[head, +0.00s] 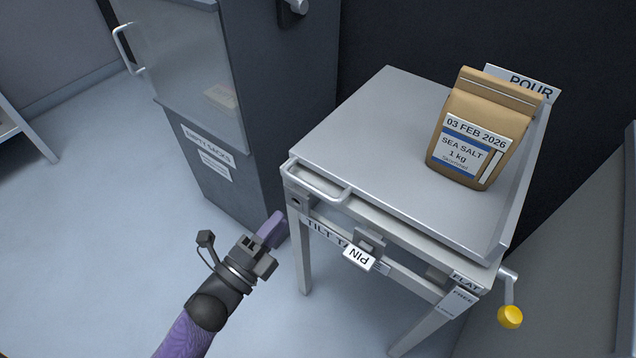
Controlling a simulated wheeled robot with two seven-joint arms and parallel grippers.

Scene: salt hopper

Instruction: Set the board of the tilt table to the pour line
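The tilt table's board (345,125) is a grey metal plate that looks about level, with a raised lip along its right side. A bar handle (318,186) is on its near left corner. A brown sea salt bag (478,128) stands upright on the board. A POUR sign (531,84) shows behind it, partly hidden. A PIN tag (359,258) hangs at the front frame. A FLAT label (467,283) is at the near right corner, beside a crank with a yellow knob (510,317). My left gripper (272,229) is left of the table, apart from it. Its finger gap is hidden.
A grey cabinet (290,90) with a clear-fronted door and an EMPTY SACKS label stands behind and left of the table. A grey panel (572,255) is at the right. Open floor (90,240) lies to the left.

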